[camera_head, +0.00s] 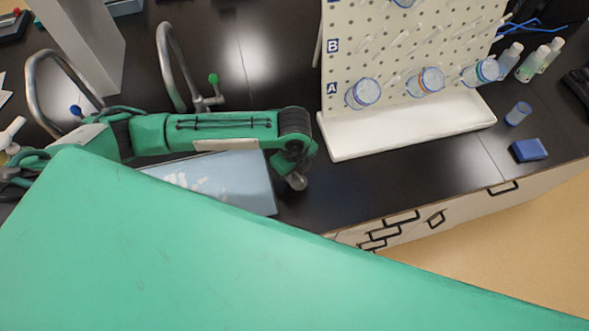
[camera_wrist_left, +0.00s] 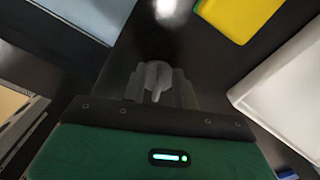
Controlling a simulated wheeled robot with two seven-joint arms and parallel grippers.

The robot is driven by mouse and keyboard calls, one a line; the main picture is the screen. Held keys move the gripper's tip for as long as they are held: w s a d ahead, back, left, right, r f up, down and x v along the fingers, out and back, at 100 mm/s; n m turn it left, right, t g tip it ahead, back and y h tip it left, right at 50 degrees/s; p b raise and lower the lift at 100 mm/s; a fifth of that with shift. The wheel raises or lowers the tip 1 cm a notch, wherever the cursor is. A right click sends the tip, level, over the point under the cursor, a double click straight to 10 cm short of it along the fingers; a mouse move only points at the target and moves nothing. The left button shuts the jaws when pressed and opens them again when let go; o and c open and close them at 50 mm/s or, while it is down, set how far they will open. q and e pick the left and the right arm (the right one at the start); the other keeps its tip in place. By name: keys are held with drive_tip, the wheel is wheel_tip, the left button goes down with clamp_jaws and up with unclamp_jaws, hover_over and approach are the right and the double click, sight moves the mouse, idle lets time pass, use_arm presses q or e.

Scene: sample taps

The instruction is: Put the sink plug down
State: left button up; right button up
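The sink plug (camera_wrist_left: 157,80) is a small grey round piece with a stem, between the fingertips of my left gripper (camera_wrist_left: 158,92) in the left wrist view. The fingers appear shut on it. In the head view it shows as a small grey shape (camera_head: 297,181) at the tip of my left gripper (camera_head: 293,172), over the black worktop just right of the pale blue sink (camera_head: 258,180). I cannot tell whether the plug touches the worktop. My arm hides part of the sink. My right gripper is not in view.
Two curved taps (camera_head: 166,65) stand behind my left arm. A pegboard with a white tray (camera_head: 400,128) stands to the right. A yellow and green sponge (camera_wrist_left: 240,14) lies near the gripper. Bottles (camera_head: 532,63) and a blue block (camera_head: 529,150) are far right. The counter's front edge is close.

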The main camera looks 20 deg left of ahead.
use_arm(q)
wheel_tip(320, 180, up, 12)
drive_tip(key=p, duration=0.9)
drive_tip(key=shift+s, duration=0.1)
drive_tip(key=shift+f, duration=0.1)
